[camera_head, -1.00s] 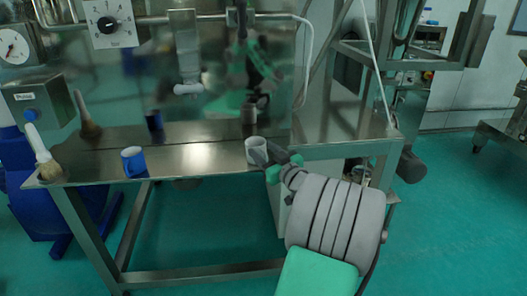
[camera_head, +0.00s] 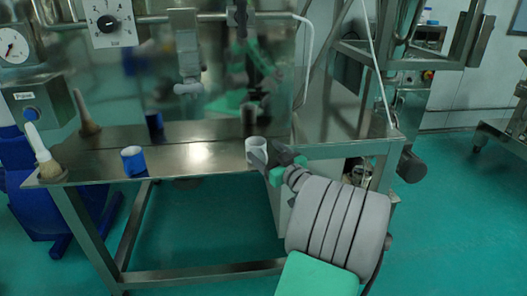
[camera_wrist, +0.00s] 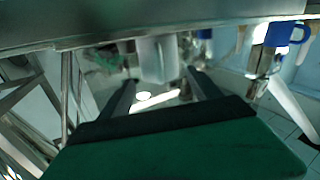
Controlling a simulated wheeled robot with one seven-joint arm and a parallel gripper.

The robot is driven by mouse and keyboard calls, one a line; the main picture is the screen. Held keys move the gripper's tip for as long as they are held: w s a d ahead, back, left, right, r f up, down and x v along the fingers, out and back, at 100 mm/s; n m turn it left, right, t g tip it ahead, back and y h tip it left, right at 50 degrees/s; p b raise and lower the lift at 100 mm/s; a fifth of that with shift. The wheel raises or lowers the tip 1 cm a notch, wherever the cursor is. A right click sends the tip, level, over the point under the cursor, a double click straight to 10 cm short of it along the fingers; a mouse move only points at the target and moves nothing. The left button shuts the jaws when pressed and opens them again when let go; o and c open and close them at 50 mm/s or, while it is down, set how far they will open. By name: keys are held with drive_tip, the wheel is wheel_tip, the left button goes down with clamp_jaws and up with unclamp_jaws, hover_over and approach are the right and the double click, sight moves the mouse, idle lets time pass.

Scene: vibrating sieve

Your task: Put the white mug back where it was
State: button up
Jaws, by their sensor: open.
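The white mug (camera_head: 256,148) stands upright on the metal table, right of its middle and near the front edge. In the wrist view, which looks upside down, the white mug (camera_wrist: 157,60) lies straight ahead, around the tips of my two dark fingers. My gripper (camera_head: 266,158) is at table height, reaching from the front right, with its fingers at the mug's near side. My gripper (camera_wrist: 160,78) is open; I cannot tell whether a finger touches the mug.
A blue mug (camera_head: 133,161) stands at the table's left, also visible in the wrist view (camera_wrist: 280,35). A brush (camera_head: 46,162) stands at the left corner. A shiny metal panel (camera_head: 215,80) backs the table and reflects things. The tabletop (camera_head: 195,158) between the mugs is clear.

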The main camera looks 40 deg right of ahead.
drive_tip(key=s+a+b, duration=0.2)
drive_tip(key=s, duration=0.8)
drive_tip(key=w+a+f+n+g+y, duration=0.1)
drive_tip(key=w+a+f+g+y, duration=0.2)
drive_tip(key=a, duration=0.5)
drive_tip(key=w+a+f+n+g+y, duration=0.1)
drive_tip(key=w+a+f+g, duration=0.15)
drive_tip(key=a+f, duration=0.35)
drive_tip(key=w+a+f+n+g+y, duration=0.1)
drive_tip(key=w+a+f+g+y, duration=0.2)
drive_tip(key=a, duration=0.6)
drive_tip(key=s+a+f+m+g+h, duration=0.1)
drive_tip(key=s+a+f+g+h, duration=0.1)
drive_tip(key=s+a, duration=0.3)
drive_tip(key=s+a+f+m+g+h, duration=0.1)
drive_tip(key=s+a+f+g, duration=0.2)
drive_tip(key=s, duration=0.7)
drive_tip(key=a+g, duration=0.2)
drive_tip(key=a, duration=0.1)
drive_tip(key=shift+h, duration=0.4)
drive_tip(key=shift+a+f, duration=0.1)
